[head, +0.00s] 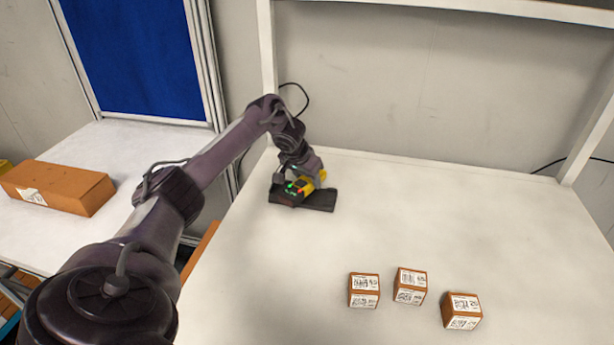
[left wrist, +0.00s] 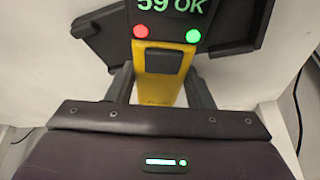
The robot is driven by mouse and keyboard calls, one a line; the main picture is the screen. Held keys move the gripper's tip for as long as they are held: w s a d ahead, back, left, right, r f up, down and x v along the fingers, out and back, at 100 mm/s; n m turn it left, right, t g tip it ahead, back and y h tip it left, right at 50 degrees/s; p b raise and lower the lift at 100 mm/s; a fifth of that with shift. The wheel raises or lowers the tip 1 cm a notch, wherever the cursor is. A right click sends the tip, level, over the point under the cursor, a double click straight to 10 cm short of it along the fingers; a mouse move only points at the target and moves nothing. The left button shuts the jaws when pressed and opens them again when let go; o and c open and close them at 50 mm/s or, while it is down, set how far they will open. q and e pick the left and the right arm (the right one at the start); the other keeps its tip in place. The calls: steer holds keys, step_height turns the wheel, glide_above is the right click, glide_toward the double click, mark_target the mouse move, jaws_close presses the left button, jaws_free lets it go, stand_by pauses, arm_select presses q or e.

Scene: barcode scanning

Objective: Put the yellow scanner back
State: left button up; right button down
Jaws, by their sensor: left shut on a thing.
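The yellow scanner (left wrist: 160,75) is at the dark stand (head: 318,201) near the back left of the white table. My left gripper (head: 300,184) is shut on the scanner; in the left wrist view its two fingers stand on either side of the yellow handle. The scanner's head shows a green readout, a red light and a green light, and lies over the dark stand (left wrist: 238,38). Whether it rests fully in the stand I cannot tell. My right gripper is not in view.
Three small brown boxes with barcode labels stand at the front: left (head: 364,290), middle (head: 410,285) and right (head: 462,310). A larger brown box (head: 60,187) lies on the side table at left.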

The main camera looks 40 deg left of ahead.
mark_target(302, 181)
arm_select(q)
steer(key=shift+f, duration=0.15)
steer(key=o, duration=1.1)
steer(key=shift+f, duration=0.1)
steer(key=shift+o, duration=0.2)
steer(key=shift+r, duration=0.2)
steer(key=v, duration=0.6)
steer(key=shift+a+r, duration=0.1)
steer(key=shift+r, duration=0.2)
steer(key=p+v, duration=0.3)
steer(key=v, duration=0.3)
